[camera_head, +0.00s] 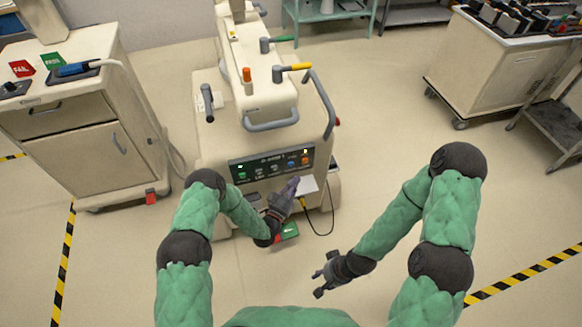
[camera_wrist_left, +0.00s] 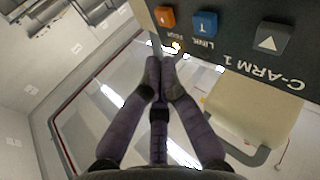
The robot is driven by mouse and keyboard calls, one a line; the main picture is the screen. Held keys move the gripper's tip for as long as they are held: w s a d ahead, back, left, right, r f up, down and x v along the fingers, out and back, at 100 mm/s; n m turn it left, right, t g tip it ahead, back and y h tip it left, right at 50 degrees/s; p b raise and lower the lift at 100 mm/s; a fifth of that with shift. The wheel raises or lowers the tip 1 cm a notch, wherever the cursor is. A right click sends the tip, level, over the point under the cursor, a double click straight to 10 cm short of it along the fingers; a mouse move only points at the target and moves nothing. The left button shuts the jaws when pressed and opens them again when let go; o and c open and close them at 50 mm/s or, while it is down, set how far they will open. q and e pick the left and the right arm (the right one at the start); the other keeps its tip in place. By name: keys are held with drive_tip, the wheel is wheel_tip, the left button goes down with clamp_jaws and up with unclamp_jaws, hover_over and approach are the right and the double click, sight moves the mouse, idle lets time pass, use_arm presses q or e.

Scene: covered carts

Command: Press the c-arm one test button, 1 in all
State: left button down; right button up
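The C-arm 1 unit is the cream wheeled machine (camera_head: 215,145) at the centre of the head view. Its dark sloped control panel (camera_head: 272,165) carries a row of coloured buttons, including a blue one and an orange one. In the left wrist view the panel appears upside down, with an orange button (camera_wrist_left: 165,16), a blue button (camera_wrist_left: 205,23) and a grey button (camera_wrist_left: 273,38). Small labels there are hard to read. My left gripper (camera_head: 294,183) is shut and empty, its tips near the panel's lower right; contact cannot be told. My right gripper (camera_head: 317,283) is open and empty above the floor.
A cream cabinet (camera_head: 85,140) with FAIL and PASS signs stands at left. A loaded cart (camera_head: 490,75) stands at back right. A cable hangs from a yellow connector (camera_head: 302,201) below the panel. The floor at right centre is clear.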

sight(291, 165)
use_arm(q)
drive_tip(key=shift+w+a+b, duration=0.3)
drive_tip(key=shift+w+b, duration=0.15)
drive_tip(key=shift+w, duration=0.45)
drive_tip(key=shift+w+a+b, duration=0.3)
drive_tip(key=shift+w+b, duration=0.1)
drive_tip(key=shift+w, duration=0.5)
drive_tip(key=shift+w+a+b, duration=0.15)
drive_tip(key=shift+w+b, duration=0.25)
drive_tip(key=shift+w+a+b, duration=0.15)
drive_tip(key=shift+w+b, duration=0.25)
drive_tip(key=shift+w, duration=0.1)
idle(0.9)
drive_tip(key=shift+s, duration=0.15)
drive_tip(key=shift+s+d, duration=0.3)
drive_tip(key=shift+s, duration=0.45)
